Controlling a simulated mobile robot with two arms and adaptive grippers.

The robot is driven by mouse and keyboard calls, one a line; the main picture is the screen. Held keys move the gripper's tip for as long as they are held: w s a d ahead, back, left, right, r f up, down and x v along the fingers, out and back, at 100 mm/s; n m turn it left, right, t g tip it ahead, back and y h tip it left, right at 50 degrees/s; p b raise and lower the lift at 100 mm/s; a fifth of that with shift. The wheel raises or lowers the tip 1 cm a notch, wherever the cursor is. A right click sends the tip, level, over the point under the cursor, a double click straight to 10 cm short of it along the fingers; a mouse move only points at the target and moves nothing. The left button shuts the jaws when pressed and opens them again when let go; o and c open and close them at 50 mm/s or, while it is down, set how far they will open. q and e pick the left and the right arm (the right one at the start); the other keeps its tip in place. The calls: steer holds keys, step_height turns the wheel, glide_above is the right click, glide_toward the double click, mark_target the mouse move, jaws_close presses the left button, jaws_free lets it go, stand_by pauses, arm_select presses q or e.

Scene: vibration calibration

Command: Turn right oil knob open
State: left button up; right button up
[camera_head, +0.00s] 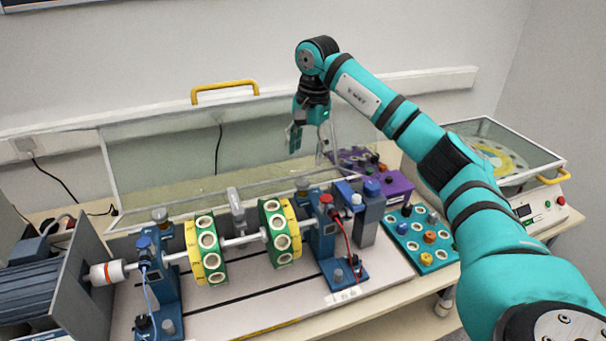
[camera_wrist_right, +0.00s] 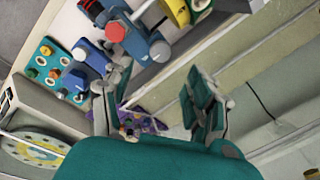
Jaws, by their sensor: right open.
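The right oil knob (camera_head: 302,185) appears to be the small grey-brown knob on top of the right blue bearing stand (camera_head: 323,232). A round grey knob (camera_wrist_right: 160,51), likely the same one, shows in the right wrist view beside a red cap (camera_wrist_right: 115,32). My right gripper (camera_head: 308,142) hangs pointing down, above and behind the right stand, apart from the knob. In the right wrist view my right gripper (camera_wrist_right: 155,100) has its two fingers spread wide with nothing between them. My left gripper is in neither view.
Green and yellow discs (camera_head: 279,232) sit on the shaft between the stands. A raised clear cover with a yellow handle (camera_head: 225,88) stands behind the rig. A purple box (camera_head: 388,188) and a teal tray of coloured parts (camera_head: 418,246) are to the right.

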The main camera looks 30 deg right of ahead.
mark_target(303, 181)
step_height(303, 181, down, 4)
steer(key=shift+w+a+r+p, duration=0.1)
steer(key=shift+p, duration=0.25)
steer(key=f, duration=0.3)
steer(key=shift+w+a+f+p, duration=0.1)
steer(key=shift+w+f+p, duration=0.2)
steer(key=shift+p, duration=0.05)
steer(key=shift+f, duration=0.45)
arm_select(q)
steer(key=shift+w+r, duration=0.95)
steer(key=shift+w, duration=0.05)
arm_select(e)
steer(key=c, duration=1.1)
